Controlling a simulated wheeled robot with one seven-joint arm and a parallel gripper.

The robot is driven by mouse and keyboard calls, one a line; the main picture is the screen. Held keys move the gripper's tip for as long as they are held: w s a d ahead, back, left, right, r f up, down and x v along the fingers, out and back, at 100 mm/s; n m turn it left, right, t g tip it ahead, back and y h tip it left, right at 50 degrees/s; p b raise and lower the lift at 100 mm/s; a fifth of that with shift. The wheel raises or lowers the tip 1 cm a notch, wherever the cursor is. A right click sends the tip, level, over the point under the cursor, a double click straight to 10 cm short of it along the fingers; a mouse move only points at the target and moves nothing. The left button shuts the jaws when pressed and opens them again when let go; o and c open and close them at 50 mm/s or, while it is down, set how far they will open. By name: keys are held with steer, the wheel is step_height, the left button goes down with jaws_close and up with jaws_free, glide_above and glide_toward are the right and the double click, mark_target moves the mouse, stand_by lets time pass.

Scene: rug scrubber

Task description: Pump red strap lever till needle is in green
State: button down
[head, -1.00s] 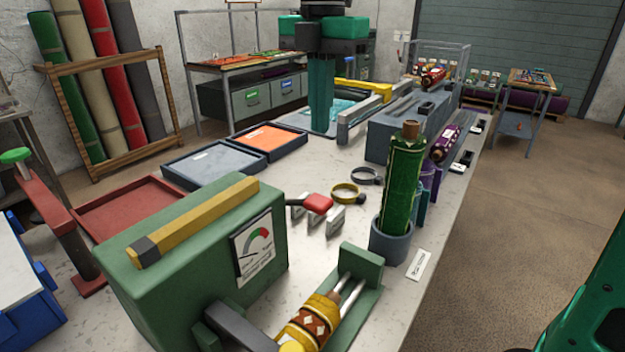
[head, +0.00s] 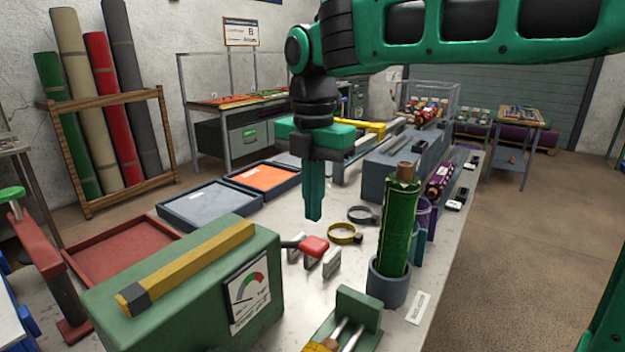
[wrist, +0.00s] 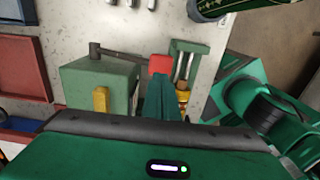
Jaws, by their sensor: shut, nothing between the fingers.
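The red lever grip (head: 314,247) sits on a dark arm at the right side of the green box (head: 160,290). In the wrist view the red grip (wrist: 160,64) shows just beyond my fingertips. My gripper (head: 313,217) points down, shut and empty, just above the red grip in the head view, with a small gap between them. The gauge (head: 247,290) is on the box's face, with a grey, green and red arc. Its needle seems to lie low on the left, outside the green, but it is small. A patterned yellow-brown roll (head: 322,345) is partly cut off.
A green rolled rug (head: 398,235) stands in a grey cup (head: 388,285) right of the lever. A yellow ring clamp (head: 344,234) and small grey blocks (head: 331,262) are close to the lever. A red tray (head: 122,255) lies left.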

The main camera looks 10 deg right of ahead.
mark_target(313, 243)
steer(key=shift+f, duration=2.65)
